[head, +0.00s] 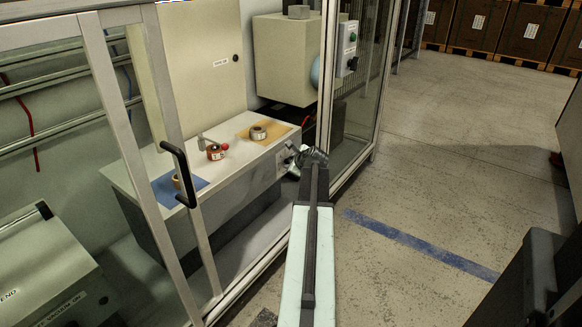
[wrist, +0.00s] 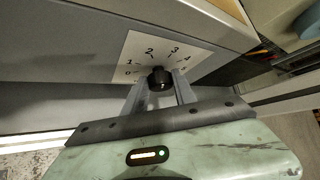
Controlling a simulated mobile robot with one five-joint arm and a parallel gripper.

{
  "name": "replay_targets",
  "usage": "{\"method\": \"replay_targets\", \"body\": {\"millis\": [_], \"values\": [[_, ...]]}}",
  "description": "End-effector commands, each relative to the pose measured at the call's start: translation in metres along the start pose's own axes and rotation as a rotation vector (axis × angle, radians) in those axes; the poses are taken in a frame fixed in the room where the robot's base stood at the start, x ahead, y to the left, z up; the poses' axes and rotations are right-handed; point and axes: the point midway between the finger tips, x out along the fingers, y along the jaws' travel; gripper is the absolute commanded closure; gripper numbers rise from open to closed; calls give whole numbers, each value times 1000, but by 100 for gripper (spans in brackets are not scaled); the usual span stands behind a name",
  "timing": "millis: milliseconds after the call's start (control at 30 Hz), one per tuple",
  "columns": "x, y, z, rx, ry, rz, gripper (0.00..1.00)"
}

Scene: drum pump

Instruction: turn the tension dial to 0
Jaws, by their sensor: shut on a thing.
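The tension dial (wrist: 161,77) is a small black knob on the front face of the grey-and-white bench, in the wrist view. Behind it is a white scale plate (wrist: 133,50) with numbers; 0, 1, 2, 3 and 4 show around its upper arc. My gripper (wrist: 160,80) has one finger on each side of the knob and is shut on it. I cannot make out clearly which number the knob's pointer is at. In the head view my gripper (head: 309,156) is at the bench's right front and hides most of the dial.
The bench top (head: 232,140) carries a red-and-white roll (head: 215,152), another roll (head: 258,133) on a tan mat and a blue mat (head: 180,192). A framed door with a black handle (head: 178,172) stands to the left. Glass panels (head: 355,110) stand right; the floor there is clear.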

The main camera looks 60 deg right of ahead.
Motion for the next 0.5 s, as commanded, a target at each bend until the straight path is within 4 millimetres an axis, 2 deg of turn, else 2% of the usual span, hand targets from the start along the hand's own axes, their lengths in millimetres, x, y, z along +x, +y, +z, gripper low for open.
{"method": "replay_targets", "body": {"millis": [33,500], "values": [[1,9,-4,-31,1,-25,100],[2,11,-4,-276,2,-267,100]]}}
